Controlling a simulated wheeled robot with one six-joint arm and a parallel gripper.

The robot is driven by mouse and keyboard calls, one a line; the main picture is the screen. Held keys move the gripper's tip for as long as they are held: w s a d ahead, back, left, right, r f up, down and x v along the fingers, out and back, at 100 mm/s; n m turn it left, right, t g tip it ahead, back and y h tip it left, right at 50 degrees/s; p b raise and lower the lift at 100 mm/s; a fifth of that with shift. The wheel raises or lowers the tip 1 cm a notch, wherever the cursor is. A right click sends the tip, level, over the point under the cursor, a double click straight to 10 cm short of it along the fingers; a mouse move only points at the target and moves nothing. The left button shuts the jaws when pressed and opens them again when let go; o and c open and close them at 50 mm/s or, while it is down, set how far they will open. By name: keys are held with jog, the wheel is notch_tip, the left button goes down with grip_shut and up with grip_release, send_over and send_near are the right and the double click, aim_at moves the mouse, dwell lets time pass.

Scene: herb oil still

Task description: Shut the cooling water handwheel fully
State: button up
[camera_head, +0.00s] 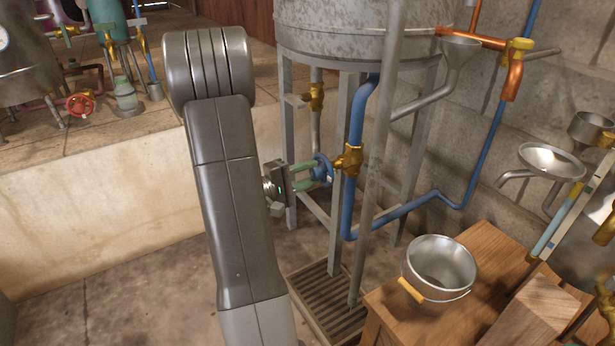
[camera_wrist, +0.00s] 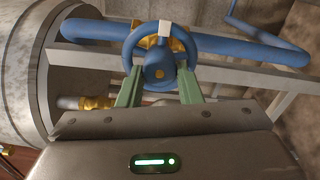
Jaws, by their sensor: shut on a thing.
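In the head view the handwheel (camera_head: 322,169) shows edge-on, beside a brass valve body (camera_head: 349,160) on a blue pipe (camera_head: 357,122). My gripper (camera_head: 318,172) reaches it from the left with green fingers. In the wrist view my gripper (camera_wrist: 160,76) has one finger at each lower side of the wheel, shut on it. The exact finger contact is partly hidden by the gripper body.
A metal tank (camera_head: 340,30) stands on grey legs around the pipe. A wooden table (camera_head: 480,262) with a steel bucket (camera_head: 438,268) is at the lower right. A floor grate (camera_head: 325,305) lies below. A red handwheel (camera_head: 81,105) is on the ledge at the far left.

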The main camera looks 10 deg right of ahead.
jog(key=o, duration=1)
jog(key=shift+c, duration=0.2)
jog(key=p+v, duration=0.3)
jog(key=v, duration=1.1)
jog(key=shift+d, duration=0.1)
